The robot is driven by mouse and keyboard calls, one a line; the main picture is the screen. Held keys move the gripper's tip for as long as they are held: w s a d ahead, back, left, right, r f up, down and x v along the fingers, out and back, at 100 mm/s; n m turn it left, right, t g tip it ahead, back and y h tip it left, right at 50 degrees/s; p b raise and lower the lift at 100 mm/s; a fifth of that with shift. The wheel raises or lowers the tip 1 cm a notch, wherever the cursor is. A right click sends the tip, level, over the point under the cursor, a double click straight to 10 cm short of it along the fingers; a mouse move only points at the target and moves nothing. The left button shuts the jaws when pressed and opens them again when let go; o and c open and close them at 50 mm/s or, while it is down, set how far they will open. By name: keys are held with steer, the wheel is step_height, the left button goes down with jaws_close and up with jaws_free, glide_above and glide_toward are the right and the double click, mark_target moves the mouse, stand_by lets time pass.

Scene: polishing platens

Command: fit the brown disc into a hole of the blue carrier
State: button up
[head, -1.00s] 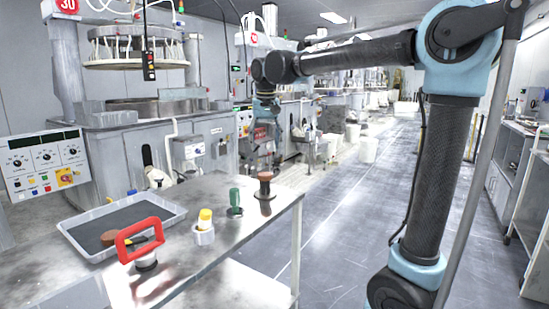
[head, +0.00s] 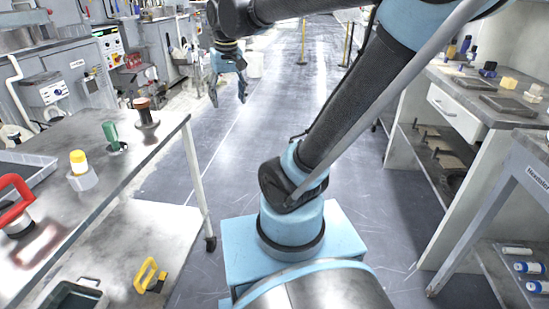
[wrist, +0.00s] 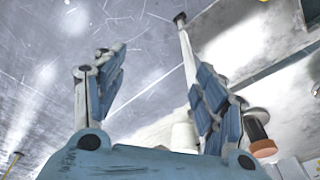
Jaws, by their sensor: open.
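My gripper (head: 229,96) hangs open and empty over the floor aisle, beyond the far end of the steel table (head: 150,160). Its two blue fingers are spread wide in the wrist view (wrist: 158,75), with only floor and a table leg between and behind them. I cannot make out the brown disc or the blue carrier now. Part of a grey tray (head: 42,172) shows at the left edge of the head view; most of it is cut off.
On the table stand a brown-topped tool (head: 145,112), a green-handled tool (head: 111,136), a yellow-capped bottle (head: 79,164) and a red-handled tool (head: 14,200). A yellow-handled tool (head: 150,275) lies on the lower shelf.

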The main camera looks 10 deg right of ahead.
steer(key=s+d+f+m, duration=0.1)
steer(key=s+d+f, duration=0.5)
steer(key=s+f, duration=0.1)
steer(key=s+d+f+m, duration=0.1)
steer(key=s+d+f, duration=0.5)
steer(key=f, duration=0.4)
steer(key=shift+s, duration=0.35)
